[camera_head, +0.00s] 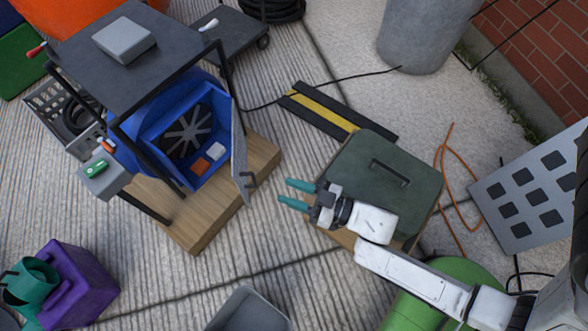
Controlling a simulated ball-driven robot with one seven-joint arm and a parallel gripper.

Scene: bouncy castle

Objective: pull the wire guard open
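The wire guard (239,152) is a thin grey panel on the right side of the blue blower housing (136,131). It is seen nearly edge-on and stands swung out, so the housing's mouth shows, with the dark fan (189,130) inside. A small dark handle (250,181) sticks out from the guard's right face. My gripper (284,191) is open and empty, its two teal fingers parallel and pointing left. In the picture, the fingertips are a short way right of the handle, with a gap between. Depth between them is hard to judge.
An orange block (201,166) and a white block (217,151) lie in the housing's mouth. A wooden base (205,222) carries the blower under a dark-topped frame (128,62). A dark green case (378,179) lies beneath my forearm. A grey bin (249,312) stands at the bottom.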

